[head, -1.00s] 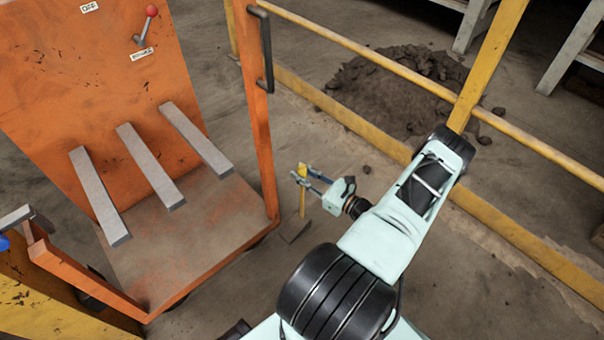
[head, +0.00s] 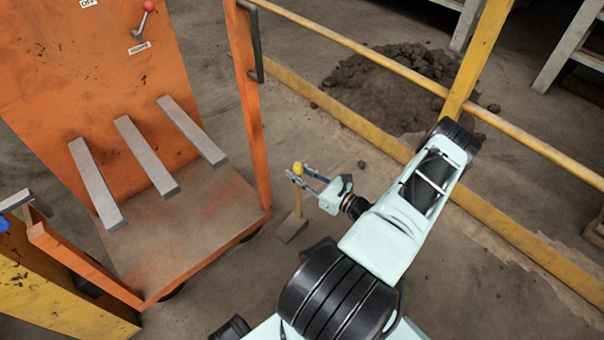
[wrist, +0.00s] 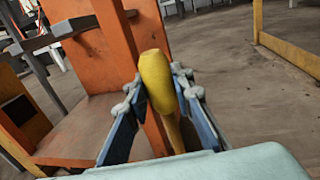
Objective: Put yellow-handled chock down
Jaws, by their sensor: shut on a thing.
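The yellow-handled chock (head: 292,229) is at the middle of the head view, its grey wedge low by the concrete floor and its yellow handle upright above it. I cannot tell whether the wedge touches the floor. My gripper (head: 297,176) is shut on the handle near its top. In the wrist view the rounded yellow handle top (wrist: 157,80) stands between the two blue-grey fingers of my gripper (wrist: 160,92). The wedge is hidden in the wrist view.
An orange cart (head: 256,130) with several grey bars stands just left of the chock. A yellow railing (head: 385,142) runs behind, with a dark rubble heap (head: 372,88) beyond it. Bare floor lies in front of the chock.

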